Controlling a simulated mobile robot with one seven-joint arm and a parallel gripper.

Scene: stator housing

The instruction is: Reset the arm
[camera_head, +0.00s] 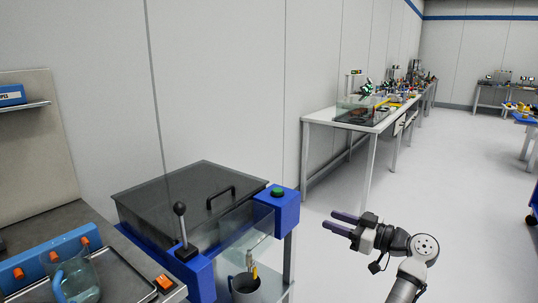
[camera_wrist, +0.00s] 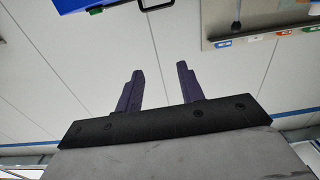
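My gripper (camera_head: 340,222) is in the lower right of the head view, out over the floor to the right of the blue and dark machine. Its two dark fingers point left and stand apart with nothing between them. The wrist view shows the same two fingers (camera_wrist: 158,88) spread, with bare wall panels behind them. My gripper touches nothing in either view.
A machine with a dark lid (camera_head: 190,200), a black-knobbed lever (camera_head: 182,228) and a green button (camera_head: 278,192) stands left of my gripper. A grey cup (camera_head: 245,290) is below its front. A long workbench (camera_head: 345,125) runs along the wall behind.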

